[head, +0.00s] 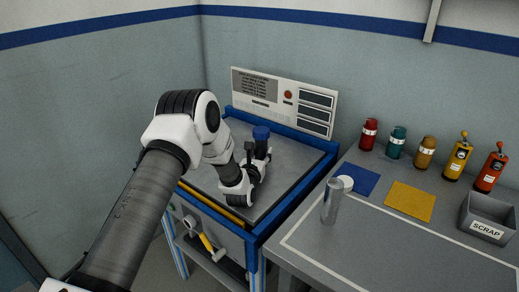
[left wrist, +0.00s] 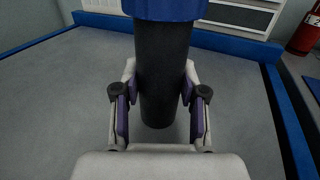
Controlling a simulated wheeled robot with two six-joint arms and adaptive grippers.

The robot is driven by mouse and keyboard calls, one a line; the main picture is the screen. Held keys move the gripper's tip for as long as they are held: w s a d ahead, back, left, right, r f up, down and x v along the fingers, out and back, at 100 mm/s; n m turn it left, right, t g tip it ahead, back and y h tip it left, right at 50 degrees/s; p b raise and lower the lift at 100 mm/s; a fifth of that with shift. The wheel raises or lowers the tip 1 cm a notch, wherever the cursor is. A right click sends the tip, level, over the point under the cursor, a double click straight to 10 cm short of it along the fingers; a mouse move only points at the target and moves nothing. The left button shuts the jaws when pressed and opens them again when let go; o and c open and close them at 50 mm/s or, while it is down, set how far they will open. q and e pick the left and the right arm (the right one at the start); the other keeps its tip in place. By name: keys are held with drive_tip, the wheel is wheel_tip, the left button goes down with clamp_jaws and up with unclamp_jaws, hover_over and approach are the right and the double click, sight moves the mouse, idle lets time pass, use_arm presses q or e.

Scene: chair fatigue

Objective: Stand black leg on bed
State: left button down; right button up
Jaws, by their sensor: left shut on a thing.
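The black leg (left wrist: 160,75) is a dark cylinder with a blue cap at its top. In the left wrist view it is upright between the fingers of my left gripper (left wrist: 160,103), which is shut on it. Its lower end is close to the grey bed (left wrist: 60,110); I cannot tell whether it touches. In the head view my left gripper (head: 257,165) is over the bed (head: 283,158), and the blue cap (head: 261,133) shows above it. My right gripper is not in view.
The bed has a raised blue rim (head: 296,196) and a control panel (head: 284,100) behind it. The table at right holds a silver cylinder (head: 331,203), a blue mat (head: 358,179), a yellow mat (head: 410,201), several coloured bottles and a scrap bin (head: 488,220).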

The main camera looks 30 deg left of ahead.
use_arm(q)
drive_tip(key=shift+w, duration=0.15)
drive_tip(key=c, duration=0.8)
unclamp_jaws()
drive_tip(key=shift+a, duration=0.1)
drive_tip(key=shift+o, duration=0.8)
drive_tip(key=shift+s+r, duration=0.15)
drive_tip(key=shift+s, duration=0.15)
drive_tip(key=shift+w, duration=0.1)
drive_tip(key=b+v, duration=0.1)
drive_tip(key=v, duration=1.1)
